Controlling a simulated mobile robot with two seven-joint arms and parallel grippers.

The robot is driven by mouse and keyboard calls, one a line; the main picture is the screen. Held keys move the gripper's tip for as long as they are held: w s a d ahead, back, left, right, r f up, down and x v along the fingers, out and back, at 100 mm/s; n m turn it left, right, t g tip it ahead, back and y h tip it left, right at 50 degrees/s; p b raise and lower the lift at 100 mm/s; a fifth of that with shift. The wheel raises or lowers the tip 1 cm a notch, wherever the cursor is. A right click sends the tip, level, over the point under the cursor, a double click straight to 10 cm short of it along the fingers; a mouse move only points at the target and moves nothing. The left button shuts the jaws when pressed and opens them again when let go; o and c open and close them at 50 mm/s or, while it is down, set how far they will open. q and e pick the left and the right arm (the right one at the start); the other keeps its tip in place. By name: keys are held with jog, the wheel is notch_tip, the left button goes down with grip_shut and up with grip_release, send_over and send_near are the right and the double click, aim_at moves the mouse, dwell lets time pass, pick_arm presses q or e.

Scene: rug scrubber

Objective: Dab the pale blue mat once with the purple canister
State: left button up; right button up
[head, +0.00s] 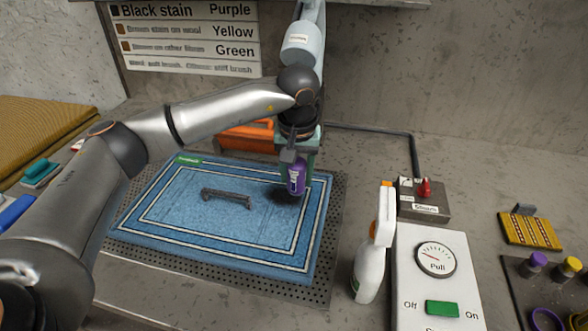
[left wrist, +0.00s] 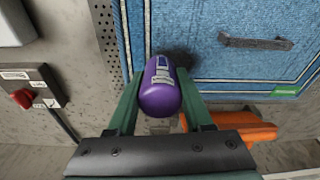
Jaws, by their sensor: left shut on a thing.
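The pale blue mat (head: 165,228) lies flat with white and dark border lines. It also shows in the left wrist view (left wrist: 215,20). My left gripper (head: 298,160) is shut on the purple canister (head: 296,180), over the mat's right part. In the left wrist view the canister (left wrist: 160,92) sits between the two green fingers, its far end toward the mat. I cannot tell whether it touches the mat. A dark patch (left wrist: 180,60) shows on the mat beside the canister. My right gripper is not in view.
A white spray bottle (head: 372,250), a white Pull panel (head: 437,262) and a red-knobbed box (head: 422,198) stand to the right. A stain chart (head: 185,38) hangs behind.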

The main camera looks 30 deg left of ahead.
pick_arm(q)
jog(key=w, duration=0.1)
jog(key=w+a+f+b, duration=0.1)
jog(key=w+n+b, duration=0.1)
jog(key=shift+a+f, duration=0.3)
jog(key=shift+a, duration=0.1)
jog(key=shift+f+b, duration=0.6)
jog(key=shift+f, duration=0.1)
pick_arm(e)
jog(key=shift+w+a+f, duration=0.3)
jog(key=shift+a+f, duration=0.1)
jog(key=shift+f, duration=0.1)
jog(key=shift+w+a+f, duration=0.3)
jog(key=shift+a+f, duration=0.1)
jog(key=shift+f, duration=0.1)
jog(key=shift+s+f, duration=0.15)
pick_arm(q)
jog(key=shift+f, duration=0.15)
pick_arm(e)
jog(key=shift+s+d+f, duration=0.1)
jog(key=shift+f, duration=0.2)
pick_arm(q)
jog(key=shift+s+f+b, duration=0.1)
jog(key=shift+f+b, duration=0.35)
jog(key=shift+f, duration=0.15)
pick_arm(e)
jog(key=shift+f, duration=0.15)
